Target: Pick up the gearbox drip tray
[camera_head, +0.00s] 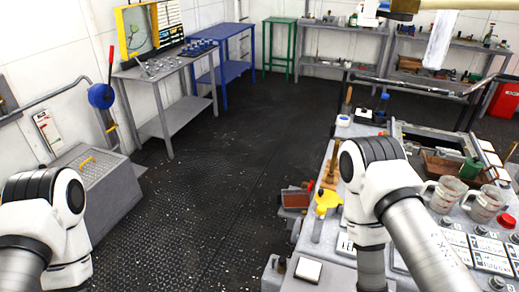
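I cannot clearly identify the gearbox drip tray. A brown open tray-like container (443,167) sits on the cluttered grey bench at the right, and I cannot tell whether it is the drip tray. A dark rectangular metal frame (420,131) lies just behind it. Both of my grippers are out of view. Only white and grey links of my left arm show at the lower left, and links of my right arm at the lower right, which hide part of the bench.
The grey bench holds two clear jugs (443,193) (486,204), a green can (470,169), a yellow funnel-like item (326,200) and label panels. A grey box (104,187) stands at the left. Grey (166,69) and blue (219,31) tables stand behind. The dark deck (215,190) between is clear.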

